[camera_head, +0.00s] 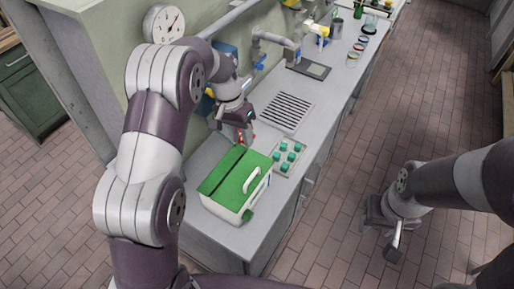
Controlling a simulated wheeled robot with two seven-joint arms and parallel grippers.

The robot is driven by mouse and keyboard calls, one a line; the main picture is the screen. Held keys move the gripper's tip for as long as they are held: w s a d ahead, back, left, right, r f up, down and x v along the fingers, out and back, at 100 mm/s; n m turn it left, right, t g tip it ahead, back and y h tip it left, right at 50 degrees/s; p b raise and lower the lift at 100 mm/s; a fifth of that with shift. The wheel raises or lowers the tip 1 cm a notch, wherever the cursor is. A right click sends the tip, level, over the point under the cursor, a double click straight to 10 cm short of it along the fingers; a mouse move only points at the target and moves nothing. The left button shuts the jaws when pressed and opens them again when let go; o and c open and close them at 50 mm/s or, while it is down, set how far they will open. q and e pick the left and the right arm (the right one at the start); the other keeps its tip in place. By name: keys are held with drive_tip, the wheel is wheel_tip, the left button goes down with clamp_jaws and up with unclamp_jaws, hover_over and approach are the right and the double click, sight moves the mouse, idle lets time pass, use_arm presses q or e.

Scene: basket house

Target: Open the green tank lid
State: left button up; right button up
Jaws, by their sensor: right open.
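The tank (226,210) is a white box on the near end of the grey counter. Its green lid (232,176) lies flat over the top and looks closed, with a dark seam across it. A white handle (252,180) is on its right part. My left gripper (240,139) is just beyond the tank's far edge, low over the counter; its fingers are small and partly hidden, so I cannot tell their opening or any contact. My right gripper (380,228) is open, out over the floor to the right, well apart from the tank.
A tray of several green-capped items (288,157) stands right of the tank. A slotted drain panel (281,111) lies beyond it. A round gauge (164,24) is on the wall at left. Jars and bottles stand at the counter's far end. The brick floor (330,225) at right is clear.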

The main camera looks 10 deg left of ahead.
use_arm(q)
drive_tip(key=b, duration=0.5)
approach(253, 175)
drive_tip(key=p+x, duration=0.1)
drive_tip(key=x, duration=0.1)
drive_tip(key=p+x, duration=0.1)
drive_tip(key=x, duration=0.1)
drive_tip(key=p+x, duration=0.1)
drive_tip(key=x, duration=0.1)
drive_tip(key=shift+w+a+f, duration=0.2)
drive_tip(key=shift+w+f, duration=0.15)
drive_tip(key=shift+f, duration=0.05)
drive_tip(key=shift+s+d+f, duration=0.1)
drive_tip(key=shift+s+f, duration=0.05)
drive_tip(key=shift+f, duration=0.15)
drive_tip(key=shift+s+d+f, duration=0.1)
drive_tip(key=shift+s+d, duration=0.2)
drive_tip(key=shift+s, duration=0.05)
drive_tip(key=shift+w+f, duration=0.1)
drive_tip(key=shift+c, duration=0.6)
drive_tip(key=shift+w+a, duration=0.15)
drive_tip(key=c, duration=0.5)
clamp_jaws()
use_arm(e)
drive_tip(key=shift+s+d+f, duration=0.35)
drive_tip(key=shift+f, duration=0.15)
drive_tip(key=shift+s+d+f, duration=0.3)
drive_tip(key=shift+d+f, duration=0.05)
drive_tip(key=shift+f, duration=0.15)
